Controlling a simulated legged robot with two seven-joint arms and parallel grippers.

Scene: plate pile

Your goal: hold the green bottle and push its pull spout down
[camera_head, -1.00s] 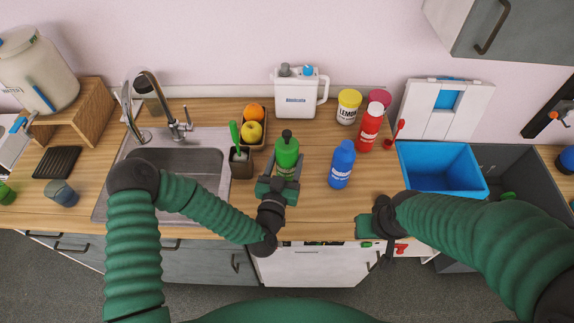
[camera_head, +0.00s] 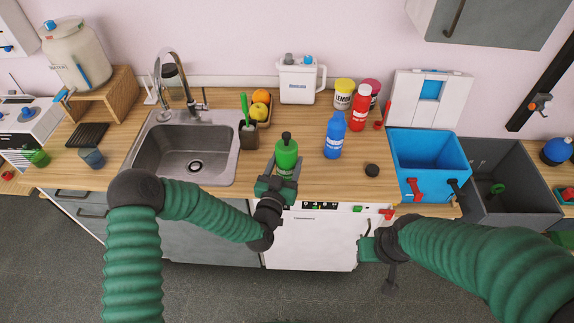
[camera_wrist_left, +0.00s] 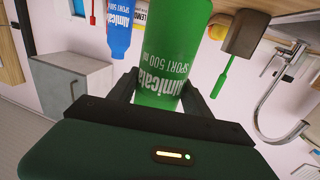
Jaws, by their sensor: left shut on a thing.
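The green bottle (camera_head: 286,160) stands roughly upright with its black pull spout (camera_head: 286,137) on top, near the counter's front edge. My left gripper (camera_head: 276,184) is shut around its lower body. The left wrist view shows the bottle (camera_wrist_left: 172,60) between the two fingers (camera_wrist_left: 158,92), with its white lettering; its spout is out of that view. Whether its base is clear of the counter I cannot tell. My right gripper (camera_head: 368,248) is in front of the dishwasher, to the right of and lower than the bottle. Its fingers are too unclear to read, and it is apart from the bottle.
A brown cup (camera_head: 249,136) and fruit tray (camera_head: 266,119) are behind left, beside the sink (camera_head: 160,151). A blue bin (camera_head: 404,143) is further right.

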